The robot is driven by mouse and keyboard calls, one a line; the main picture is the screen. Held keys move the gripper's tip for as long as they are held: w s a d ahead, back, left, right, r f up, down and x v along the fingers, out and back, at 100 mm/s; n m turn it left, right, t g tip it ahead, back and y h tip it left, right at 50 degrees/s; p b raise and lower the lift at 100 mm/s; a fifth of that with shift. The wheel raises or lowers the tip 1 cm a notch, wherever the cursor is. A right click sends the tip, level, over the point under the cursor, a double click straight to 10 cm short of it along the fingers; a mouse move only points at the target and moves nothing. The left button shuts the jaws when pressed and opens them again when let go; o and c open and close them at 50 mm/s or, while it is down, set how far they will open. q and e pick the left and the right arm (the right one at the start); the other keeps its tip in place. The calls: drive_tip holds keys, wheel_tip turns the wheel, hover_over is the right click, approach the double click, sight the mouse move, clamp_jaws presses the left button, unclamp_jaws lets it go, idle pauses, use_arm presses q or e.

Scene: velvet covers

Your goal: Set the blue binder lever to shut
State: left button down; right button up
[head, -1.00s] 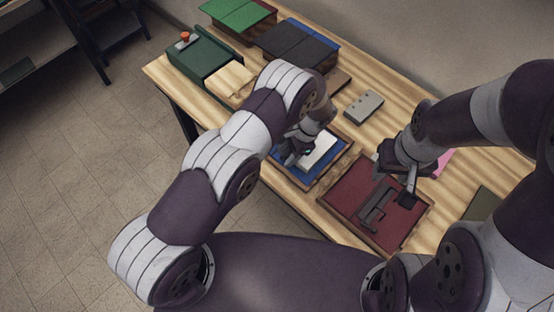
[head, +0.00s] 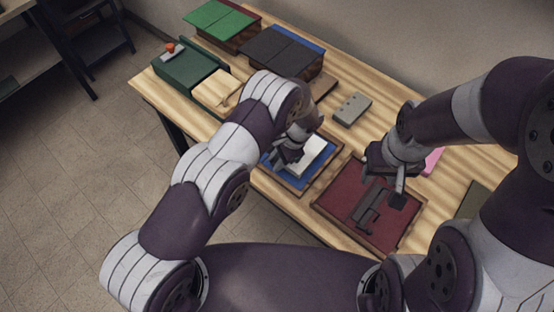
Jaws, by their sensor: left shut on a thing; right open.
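The blue binder (head: 318,172) lies open on the table with white paper (head: 311,153) in it. Its lever is hidden behind my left gripper and too small to make out. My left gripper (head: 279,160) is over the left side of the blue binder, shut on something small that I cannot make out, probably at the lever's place. My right gripper (head: 392,198) is open over the dark red tray-like binder (head: 335,200), close to the dark grey bar mechanism (head: 369,207) lying in it.
A grey block with holes (head: 352,108) stands behind the binders. A dark green box with a red knob (head: 185,68), green covers (head: 222,18) and dark covers (head: 280,50) stand at the back left. A pink item (head: 433,159) lies behind my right gripper.

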use_arm(q)
drive_tip(key=shift+s+a+f, duration=0.1)
drive_tip(key=shift+s+f, duration=0.25)
drive_tip(key=shift+s, duration=0.05)
idle(0.5)
drive_tip(key=c, duration=0.9)
unclamp_jaws()
drive_tip(key=shift+c, duration=0.2)
drive_tip(key=shift+w+r, duration=0.1)
use_arm(e)
drive_tip(key=shift+d, duration=0.15)
use_arm(q)
drive_tip(key=shift+r, duration=0.1)
